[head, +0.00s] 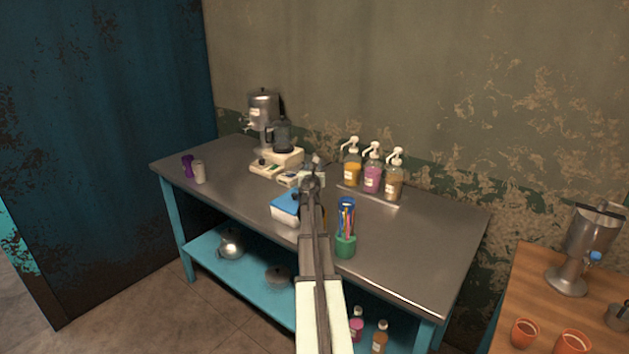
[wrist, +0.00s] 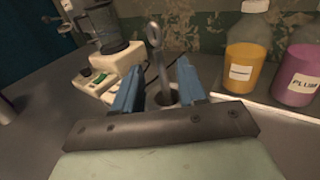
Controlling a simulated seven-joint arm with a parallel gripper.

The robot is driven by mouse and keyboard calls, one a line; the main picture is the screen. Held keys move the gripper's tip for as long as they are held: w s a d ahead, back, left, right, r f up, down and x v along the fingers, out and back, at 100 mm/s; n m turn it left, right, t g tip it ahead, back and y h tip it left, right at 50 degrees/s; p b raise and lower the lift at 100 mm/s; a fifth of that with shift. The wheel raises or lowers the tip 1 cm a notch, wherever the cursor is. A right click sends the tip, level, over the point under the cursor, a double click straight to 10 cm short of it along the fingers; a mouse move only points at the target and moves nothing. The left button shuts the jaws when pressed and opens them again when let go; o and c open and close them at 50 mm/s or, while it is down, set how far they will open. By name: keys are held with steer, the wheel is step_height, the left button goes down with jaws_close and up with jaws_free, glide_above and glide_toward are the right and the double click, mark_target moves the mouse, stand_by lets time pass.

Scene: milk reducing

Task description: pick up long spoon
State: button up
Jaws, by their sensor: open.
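The lower end of the spoon is hidden. My gripper (wrist: 157,78) is open, with one blue finger on each side of the handle. I cannot tell whether either finger touches it. In the head view my gripper (head: 313,172) is over the middle of the metal table, and my own arm hides much of the area around the container.
A blender (head: 281,140) on a white base stands behind and left. Several pump bottles (head: 372,178) stand behind and right. A white box with a blue lid (head: 285,207) and a holder of coloured straws (head: 346,218) are nearer. The table's right end (head: 430,240) is clear.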

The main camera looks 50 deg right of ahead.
steer(key=x, duration=0.4)
steer(key=shift+w+d+r, duration=0.1)
steer(key=shift+w+d, duration=0.05)
steer(key=shift+d, duration=0.2)
steer(key=shift+c, duration=0.5)
jaws_close()
